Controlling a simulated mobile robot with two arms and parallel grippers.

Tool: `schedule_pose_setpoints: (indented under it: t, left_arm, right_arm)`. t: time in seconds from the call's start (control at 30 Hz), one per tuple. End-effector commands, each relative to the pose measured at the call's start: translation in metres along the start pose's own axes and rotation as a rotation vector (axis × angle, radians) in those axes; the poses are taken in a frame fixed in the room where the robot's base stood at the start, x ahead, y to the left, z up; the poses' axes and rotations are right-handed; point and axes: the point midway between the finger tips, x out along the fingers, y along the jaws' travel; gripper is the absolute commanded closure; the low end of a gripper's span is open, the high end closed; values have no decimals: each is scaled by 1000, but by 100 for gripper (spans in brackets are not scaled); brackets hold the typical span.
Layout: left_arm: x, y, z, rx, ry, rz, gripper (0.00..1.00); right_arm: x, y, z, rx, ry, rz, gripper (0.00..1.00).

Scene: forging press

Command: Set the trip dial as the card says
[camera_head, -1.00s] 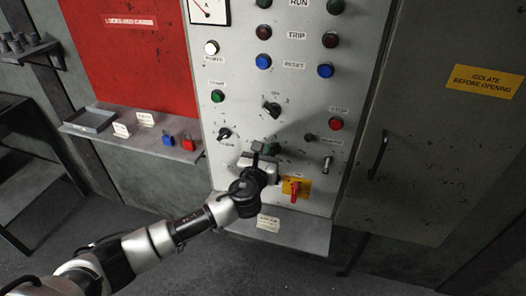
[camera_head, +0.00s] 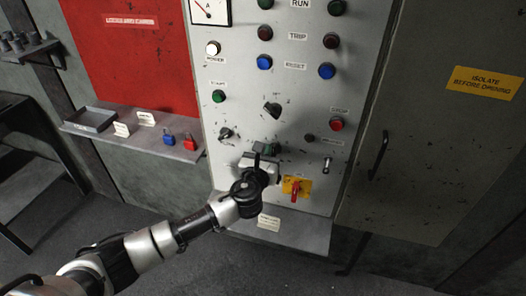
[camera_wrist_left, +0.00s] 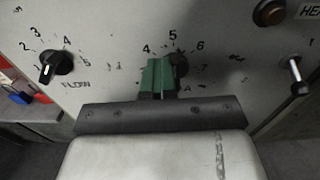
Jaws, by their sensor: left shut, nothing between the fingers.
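A dial with a black knob (camera_wrist_left: 180,64) shows in the left wrist view, with the numbers 4, 5 and 6 around its top. Its lettering is partly hidden, so I cannot read its name or setting. My left gripper (camera_head: 268,149) is at the lower middle of the panel. Its green fingers (camera_wrist_left: 158,76) are shut and empty, just left of the knob and partly in front of it; I cannot tell whether they touch it. A small card (camera_head: 268,222) lies on the ledge below the panel; its writing is too small to read.
A flow dial (camera_wrist_left: 56,66) is to the left. A metal toggle (camera_wrist_left: 295,75) sticks out to the right. A red switch on a yellow plate (camera_head: 294,189) sits just right of my gripper. A shelf (camera_head: 105,135) with padlocks is at the left.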

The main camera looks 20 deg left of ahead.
Motion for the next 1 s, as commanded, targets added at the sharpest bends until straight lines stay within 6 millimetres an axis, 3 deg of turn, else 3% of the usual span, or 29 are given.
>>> schedule_pose_setpoints:
  t: [0.03,1.0]
  left_arm:
    - [-5,-14,-5,-11,10,-33,100]
    - [-5,-18,-6,-11,11,-33,100]
  right_arm:
    - [0,0,0,0,0,0,71]
    - [-5,0,0,0,0,0,71]
